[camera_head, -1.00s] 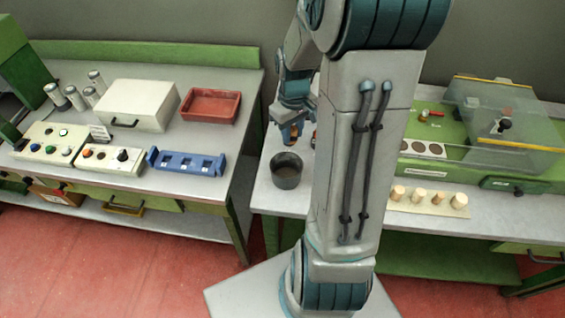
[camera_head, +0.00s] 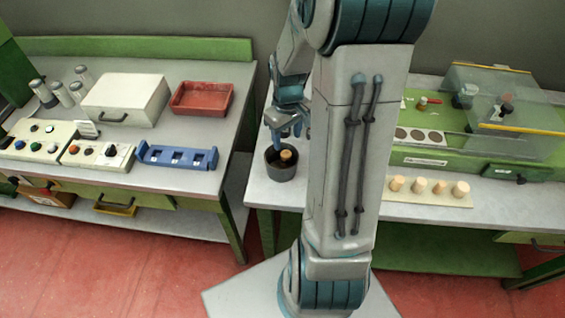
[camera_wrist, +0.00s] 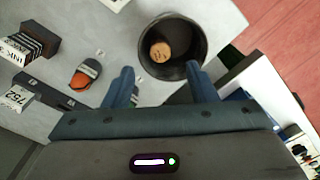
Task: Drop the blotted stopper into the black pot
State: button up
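The black pot (camera_head: 270,172) stands on the bench to the left of my arm, and its opening shows in the wrist view (camera_wrist: 200,62). A tan cork stopper (camera_wrist: 161,51) with small dark marks on its top is inside the pot's rim, towards the left wall. It also shows in the head view (camera_head: 287,156). I cannot tell whether it rests on the bottom. My gripper (camera_wrist: 160,68) is open, with nothing between its fingers, close to the near side of the pot. In the head view my gripper (camera_head: 288,130) is above and behind the pot, partly hidden by my arm.
Several plain stoppers (camera_head: 440,187) stand on a pale board to the right. An orange-and-black object (camera_wrist: 84,75) and a black-and-white striped block (camera_wrist: 32,42) lie left of the gripper in the wrist view. A blue rack (camera_head: 177,157) is on the left bench.

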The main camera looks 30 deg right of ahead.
notch_tip(320, 180, up, 14)
jog(key=b, duration=0.1)
dwell(0.5)
jog(key=shift+f, duration=0.1)
jog(key=s+a+m+t, duration=0.2)
jog(key=s+a+t, duration=0.1)
jog(key=s+a, duration=0.8)
jog(key=shift+s+a+t, duration=0.4)
jog(key=shift+s, duration=0.35)
dwell(0.4)
jog(key=c, duration=0.3)
jog(key=shift+c, duration=0.2)
